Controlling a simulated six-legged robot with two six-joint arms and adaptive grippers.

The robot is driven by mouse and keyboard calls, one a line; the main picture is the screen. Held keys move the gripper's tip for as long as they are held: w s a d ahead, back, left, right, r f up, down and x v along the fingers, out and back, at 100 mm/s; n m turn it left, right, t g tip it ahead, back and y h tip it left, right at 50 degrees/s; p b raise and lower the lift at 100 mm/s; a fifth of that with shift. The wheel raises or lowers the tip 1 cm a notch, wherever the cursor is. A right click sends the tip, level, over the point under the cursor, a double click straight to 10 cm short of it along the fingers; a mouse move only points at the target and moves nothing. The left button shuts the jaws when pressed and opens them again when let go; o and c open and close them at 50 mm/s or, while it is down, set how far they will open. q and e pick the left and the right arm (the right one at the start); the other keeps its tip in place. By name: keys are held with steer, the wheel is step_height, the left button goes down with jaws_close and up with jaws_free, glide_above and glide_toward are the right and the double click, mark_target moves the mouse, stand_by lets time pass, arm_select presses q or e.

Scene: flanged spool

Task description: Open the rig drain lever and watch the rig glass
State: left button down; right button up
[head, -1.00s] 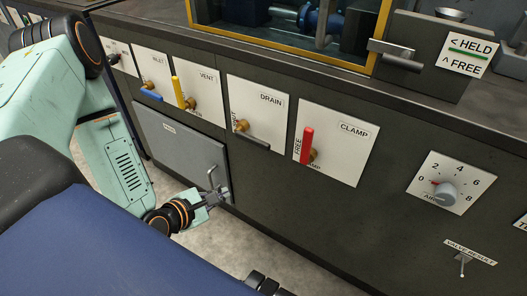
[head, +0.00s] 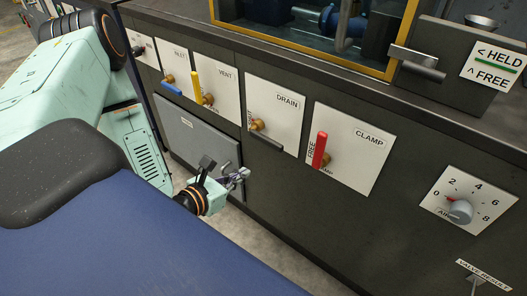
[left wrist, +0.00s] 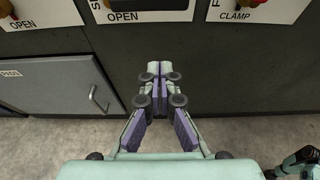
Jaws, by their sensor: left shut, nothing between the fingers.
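The drain lever (head: 267,139) is a dark bar on a brass stem on the white DRAIN plate (head: 288,97) of the dark cabinet front. It slopes slightly down to the right. In the left wrist view, the plate (left wrist: 124,17) reads OPEN below the bar (left wrist: 150,4). My left gripper (head: 245,172) is shut and empty, below the drain plate and apart from the lever. Its fingertips (left wrist: 160,72) meet in the left wrist view. A glass window (head: 290,22) in a yellow frame is at the top. Part of what looks like my right arm shows at the wrist view's lower right; its jaws are unclear.
The yellow vent lever (head: 196,82) and blue inlet lever (head: 171,89) are left of the drain; the red clamp lever (head: 319,149) is right. A grey door with a handle (left wrist: 97,100) is left of my left gripper. An air knob (head: 460,211) is at right.

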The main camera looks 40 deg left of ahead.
arm_select(q)
steer(key=w+b, duration=0.3)
steer(key=w, duration=0.6)
steer(key=shift+w+d+r, duration=0.3)
steer(key=shift+d+r, duration=0.05)
steer(key=shift+d, duration=0.1)
steer(key=shift+s+r, duration=0.1)
steer(key=shift+s, duration=0.05)
